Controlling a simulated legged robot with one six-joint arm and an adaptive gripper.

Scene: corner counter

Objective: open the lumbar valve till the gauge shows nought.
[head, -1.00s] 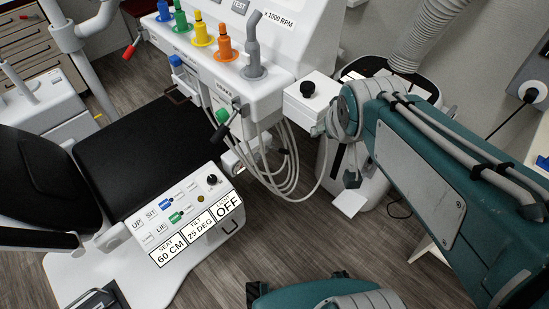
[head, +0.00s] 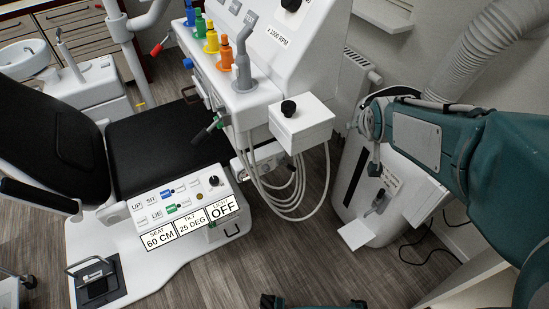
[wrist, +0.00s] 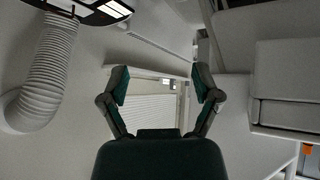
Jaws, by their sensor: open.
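My gripper (wrist: 161,82) is open and empty in the wrist view, its two dark green fingers spread apart in front of a pale wall and a white slatted panel (wrist: 160,110). In the head view my arm comes in from the right, and I cannot make out the gripper's fingers there. I cannot pick out a lumbar valve or its gauge in either view. The black dental chair (head: 160,138) is at the left of the head view, with its backrest (head: 40,105) partly cut off by the left edge.
The chair's panel (head: 185,205) reads 60 CM, 25 DEG and OFF. A white instrument unit (head: 270,85) with coloured handpieces, hanging hoses and a black-knobbed box (head: 305,125) stands mid-view. A white suction unit (head: 345,205) with a ribbed hose stands near my arm.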

